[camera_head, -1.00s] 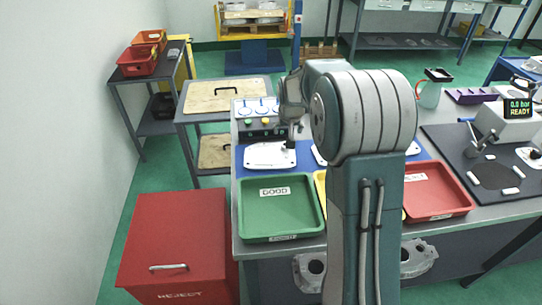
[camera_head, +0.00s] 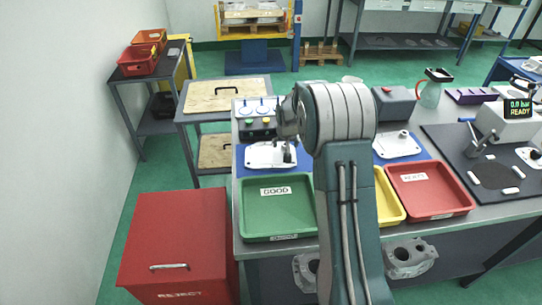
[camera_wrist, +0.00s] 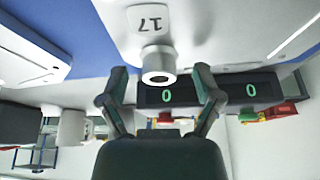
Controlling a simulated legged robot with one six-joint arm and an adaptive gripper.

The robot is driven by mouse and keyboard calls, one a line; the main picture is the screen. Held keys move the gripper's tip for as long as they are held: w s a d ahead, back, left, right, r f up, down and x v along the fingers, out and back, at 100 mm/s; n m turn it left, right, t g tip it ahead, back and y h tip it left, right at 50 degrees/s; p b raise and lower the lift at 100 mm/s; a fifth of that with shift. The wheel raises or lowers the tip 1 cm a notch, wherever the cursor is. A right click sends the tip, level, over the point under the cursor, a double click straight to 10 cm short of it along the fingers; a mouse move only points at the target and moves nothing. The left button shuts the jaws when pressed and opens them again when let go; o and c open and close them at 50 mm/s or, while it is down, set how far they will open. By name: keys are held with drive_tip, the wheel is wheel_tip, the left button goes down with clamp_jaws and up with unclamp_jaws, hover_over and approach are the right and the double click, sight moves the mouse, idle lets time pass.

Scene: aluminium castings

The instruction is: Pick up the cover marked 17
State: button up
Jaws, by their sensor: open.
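The cover marked 17 (camera_wrist: 148,22) is a pale plate with a round hollow boss, seen upside down in the wrist view. In the head view a white cover (camera_head: 262,156), which appears to be the same one, lies on the left of the blue mat (camera_head: 242,168). My gripper (camera_wrist: 160,71) is open, with the boss between its spread fingertips and no clear contact. In the head view my gripper (camera_head: 288,152) is low over that cover, partly hiding it. A second cover (camera_head: 397,146) lies farther right on the mat; my arm hides the middle.
A green GOOD tray (camera_head: 247,223), a yellow tray (camera_head: 389,207) and a red tray (camera_head: 428,190) stand in front of the mat. A gauge box with buttons (camera_head: 255,130) stands close behind the cover. A grey box (camera_head: 394,103) stands behind the second cover.

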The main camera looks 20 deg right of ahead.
clamp_jaws()
drive_tip(key=shift+r, duration=0.15)
